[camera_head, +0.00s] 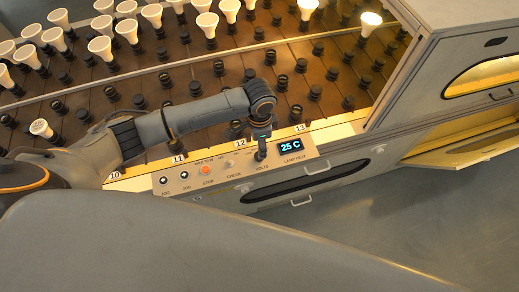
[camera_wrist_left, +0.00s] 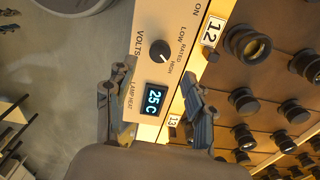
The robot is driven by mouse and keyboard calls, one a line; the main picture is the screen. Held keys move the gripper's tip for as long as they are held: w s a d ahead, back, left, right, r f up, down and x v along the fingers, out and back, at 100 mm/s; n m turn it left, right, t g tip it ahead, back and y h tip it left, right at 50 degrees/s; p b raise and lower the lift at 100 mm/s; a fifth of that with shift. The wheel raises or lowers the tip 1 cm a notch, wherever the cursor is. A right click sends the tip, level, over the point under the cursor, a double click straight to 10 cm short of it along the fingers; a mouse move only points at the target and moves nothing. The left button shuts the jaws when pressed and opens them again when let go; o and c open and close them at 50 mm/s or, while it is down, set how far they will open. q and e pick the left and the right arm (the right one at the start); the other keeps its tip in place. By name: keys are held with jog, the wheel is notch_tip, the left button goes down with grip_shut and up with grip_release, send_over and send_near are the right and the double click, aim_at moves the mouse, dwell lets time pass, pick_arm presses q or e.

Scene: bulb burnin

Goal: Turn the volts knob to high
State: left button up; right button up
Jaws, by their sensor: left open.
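The volts knob (camera_wrist_left: 160,52) is a small round black knob on the beige control panel (camera_wrist_left: 147,20), seen in the left wrist view. VOLTS is printed on one side of it and LOW, RATED and HIGH on the other. I cannot tell surely which mark its pointer faces. My left gripper (camera_wrist_left: 154,82) is open, with its fingers apart on either side of the panel strip near the knob and the lit display. Nothing is between the fingers' grip. In the head view my left gripper (camera_head: 261,148) points down over the panel and hides the knob.
The lamp heat display (camera_head: 291,147) reads 25 C beside the knob. An orange stop button (camera_head: 205,170) and small switches lie to the left. Behind is a rack of sockets (camera_head: 230,85) with several bulbs (camera_head: 100,48). A grey cabinet (camera_head: 460,60) stands right.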

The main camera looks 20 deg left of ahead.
pick_arm(q)
jog(key=shift+r, duration=2.75)
